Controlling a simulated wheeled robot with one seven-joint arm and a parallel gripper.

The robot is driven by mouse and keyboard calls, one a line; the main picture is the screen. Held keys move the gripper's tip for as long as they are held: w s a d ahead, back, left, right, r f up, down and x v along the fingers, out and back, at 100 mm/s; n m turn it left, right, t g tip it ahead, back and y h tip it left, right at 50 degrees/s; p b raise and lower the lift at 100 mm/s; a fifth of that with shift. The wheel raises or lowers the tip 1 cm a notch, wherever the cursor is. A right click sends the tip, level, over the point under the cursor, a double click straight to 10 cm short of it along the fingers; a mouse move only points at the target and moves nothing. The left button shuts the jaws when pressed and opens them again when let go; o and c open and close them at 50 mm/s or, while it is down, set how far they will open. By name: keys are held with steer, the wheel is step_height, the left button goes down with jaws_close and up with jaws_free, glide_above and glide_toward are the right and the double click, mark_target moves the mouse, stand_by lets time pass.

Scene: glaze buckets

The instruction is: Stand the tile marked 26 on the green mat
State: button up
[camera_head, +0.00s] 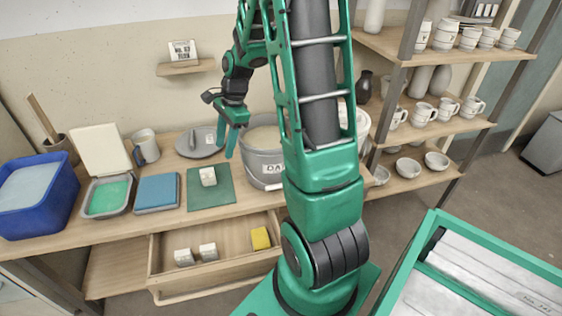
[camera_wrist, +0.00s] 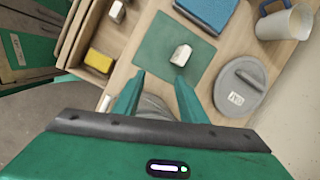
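The green mat (camera_head: 226,192) lies on the bench and carries one small white tile block (camera_head: 208,177). The mat (camera_wrist: 150,45) and the block (camera_wrist: 181,55) also show in the wrist view, ahead of my fingers. Two similar white blocks, a left one (camera_head: 184,257) and a right one (camera_head: 208,252), are in the open drawer. I cannot read a number on any of them, so I cannot tell which is 26. My gripper (camera_head: 227,142) is open and empty above the bench, beside the grey bucket. Its fingers (camera_wrist: 158,92) are spread apart in the wrist view.
A grey bucket (camera_head: 262,160) stands right of the mat, a round lid (camera_head: 187,148) behind it. A yellow sponge (camera_head: 260,238) is in the drawer (camera_head: 222,282). A blue block (camera_head: 157,190), a tray (camera_head: 92,212) and a blue tub (camera_head: 45,225) stand left.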

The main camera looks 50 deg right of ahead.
steer(key=s+a+r+n, duration=0.1)
steer(key=s+r+n, duration=0.2)
steer(key=s, duration=0.6)
steer(key=s+a+r+n+g+h, duration=0.1)
steer(key=s+r+n, duration=0.2)
steer(key=s+n, duration=0.3)
steer(key=s+a+r+n+g+h, duration=0.1)
steer(key=s+r+n, duration=0.3)
steer(key=s, duration=0.9)
steer(key=shift+n, duration=0.6)
steer(key=shift+w+d+f, duration=0.1)
steer(key=shift+w+f, duration=0.15)
steer(key=shift+w, duration=0.35)
